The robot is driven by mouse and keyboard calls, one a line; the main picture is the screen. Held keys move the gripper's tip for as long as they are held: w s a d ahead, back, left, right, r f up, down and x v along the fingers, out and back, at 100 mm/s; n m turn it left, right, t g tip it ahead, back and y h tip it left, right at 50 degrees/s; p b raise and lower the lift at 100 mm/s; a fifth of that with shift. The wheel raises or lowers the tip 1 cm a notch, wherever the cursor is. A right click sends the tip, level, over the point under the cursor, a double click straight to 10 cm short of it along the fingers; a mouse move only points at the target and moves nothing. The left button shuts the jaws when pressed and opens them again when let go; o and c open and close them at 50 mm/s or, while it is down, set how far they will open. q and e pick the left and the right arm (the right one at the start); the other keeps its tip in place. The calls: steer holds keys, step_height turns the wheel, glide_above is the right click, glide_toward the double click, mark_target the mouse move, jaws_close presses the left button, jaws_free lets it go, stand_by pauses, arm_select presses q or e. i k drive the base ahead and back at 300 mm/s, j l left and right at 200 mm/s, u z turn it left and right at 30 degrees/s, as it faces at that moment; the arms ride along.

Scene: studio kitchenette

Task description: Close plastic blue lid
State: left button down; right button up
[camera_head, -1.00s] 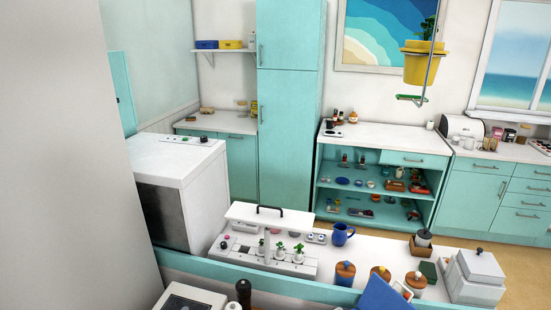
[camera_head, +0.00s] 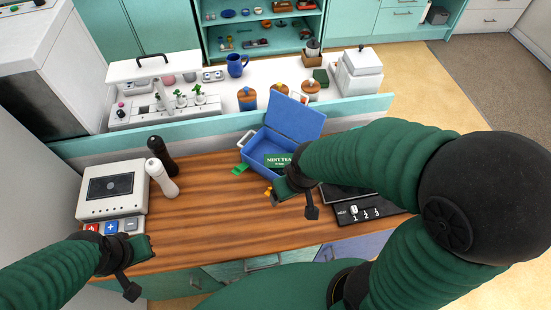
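The blue plastic lid (camera_head: 297,117) stands raised at the back of a blue box (camera_head: 257,155), tilted back, so the box is open. A green packet marked "MINT TEA" (camera_head: 277,160) shows in the box. My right gripper (camera_head: 290,195) is just in front of the box, below the lid; its forearm hides the box's right side. My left gripper (camera_head: 130,272) is over the counter's front left edge, well away from the box. Whether either gripper is open or shut is unclear; neither visibly holds anything.
The box is on a wooden counter (camera_head: 215,225). Left of it are a white pepper mill (camera_head: 161,178), a dark mill (camera_head: 162,155) and a white device with a screen (camera_head: 112,190). A black panel (camera_head: 370,211) lies at right. A teal ledge (camera_head: 220,134) runs behind.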

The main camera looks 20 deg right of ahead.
mark_target(298, 122)
steer(key=j+z, duration=0.15)
steer(key=z, duration=0.25)
steer(key=k+j+z, duration=0.1)
steer(key=z, duration=0.3)
steer(key=i+l+u, duration=0.15)
steer(key=l, duration=0.55)
steer(key=l+u, duration=0.15)
steer(key=l, duration=0.55)
